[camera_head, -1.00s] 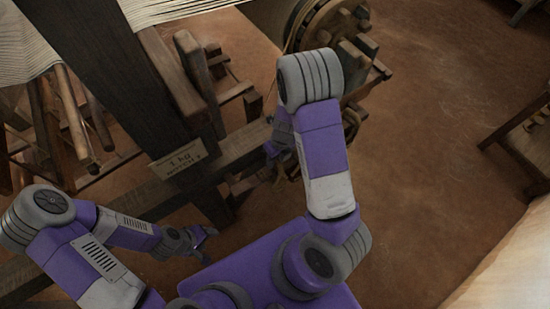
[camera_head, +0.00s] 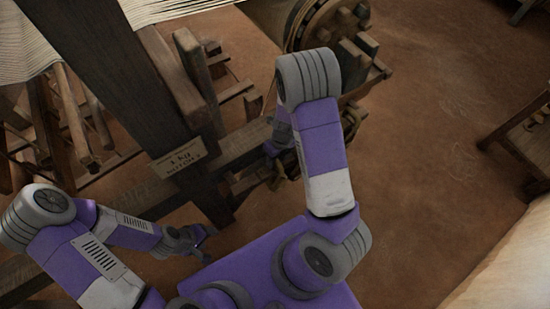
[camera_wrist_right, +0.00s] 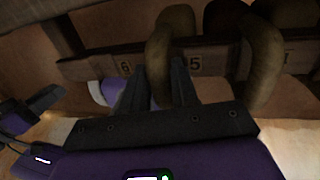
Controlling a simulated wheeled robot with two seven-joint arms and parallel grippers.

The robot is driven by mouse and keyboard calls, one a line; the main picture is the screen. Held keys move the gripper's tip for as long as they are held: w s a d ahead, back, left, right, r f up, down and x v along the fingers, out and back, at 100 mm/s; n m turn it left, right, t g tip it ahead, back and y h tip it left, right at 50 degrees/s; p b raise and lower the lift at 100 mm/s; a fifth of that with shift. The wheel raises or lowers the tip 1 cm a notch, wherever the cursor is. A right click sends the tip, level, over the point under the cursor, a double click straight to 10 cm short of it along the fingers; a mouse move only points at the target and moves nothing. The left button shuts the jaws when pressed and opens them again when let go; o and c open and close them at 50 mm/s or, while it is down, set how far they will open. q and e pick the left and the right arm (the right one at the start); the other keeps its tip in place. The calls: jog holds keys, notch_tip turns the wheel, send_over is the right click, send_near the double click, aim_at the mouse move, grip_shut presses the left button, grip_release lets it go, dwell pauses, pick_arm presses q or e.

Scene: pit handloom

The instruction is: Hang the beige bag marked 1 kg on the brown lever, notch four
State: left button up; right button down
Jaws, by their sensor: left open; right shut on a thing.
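The brown lever (camera_wrist_right: 118,66) crosses the right wrist view, with the numbers 6 and 5 readable on it. My right gripper (camera_wrist_right: 163,75) is shut on a brownish strap (camera_wrist_right: 160,45). This strap arches up and runs in front of the lever between 6 and 5; I cannot tell whether it rests on it. The bag's body and its mark are hidden. My left gripper (camera_head: 201,242) is open and empty, low at the left in the head view. In the head view my right gripper (camera_head: 274,145) is mostly hidden behind its own arm.
A second thick strap (camera_wrist_right: 262,55) crosses the lever right of 5, close to my right gripper. A sign (camera_head: 180,162) reading 1 kg, notch 4 is fixed by a dark loom post (camera_head: 110,70). A toothed wooden wheel (camera_head: 320,25) stands at the back.

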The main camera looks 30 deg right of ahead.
jog(key=c, duration=0.8)
grip_release()
jog(key=shift+f, duration=0.1)
jog(key=r+p, duration=0.1)
jog(key=r, duration=0.1)
jog(key=d+r+p, duration=0.1)
jog(key=r, duration=0.2)
jog(key=r+p, duration=0.2)
jog(key=shift+w+d+r, duration=0.1)
jog(key=shift+d+r, duration=0.1)
jog(key=shift+r, duration=0.05)
